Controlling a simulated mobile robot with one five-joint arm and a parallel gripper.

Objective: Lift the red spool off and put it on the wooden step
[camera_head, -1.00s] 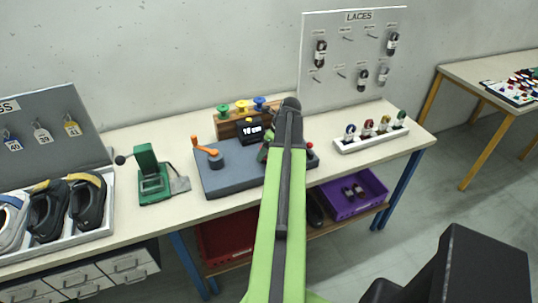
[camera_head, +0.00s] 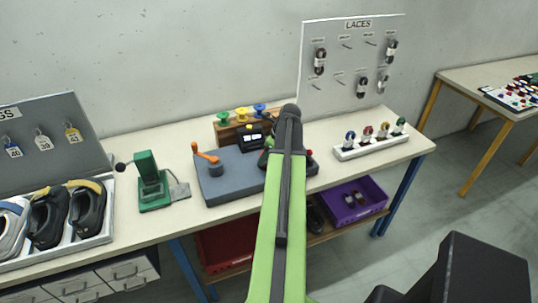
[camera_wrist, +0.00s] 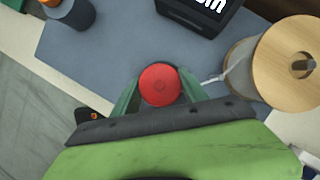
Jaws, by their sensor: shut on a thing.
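The red spool (camera_wrist: 160,85) shows in the wrist view as a round red top between the two green fingers of my gripper (camera_wrist: 160,92). The fingers touch it on both sides and are shut on it. Grey-blue surface of the bench device lies below and around it; I cannot tell the gap beneath. In the head view my arm hides the gripper and the held spool. The wooden step (camera_head: 226,135) stands at the back of the bench, left of my arm, with green, yellow and blue spools on top.
The grey-blue device (camera_head: 228,180) carries an orange crank (camera_head: 206,155) and a dark display (camera_wrist: 200,14). A large wooden-ended reel (camera_wrist: 290,62) is close to the right of my gripper. A green tool (camera_head: 150,180) stands left; a white rack (camera_head: 372,150) stands right.

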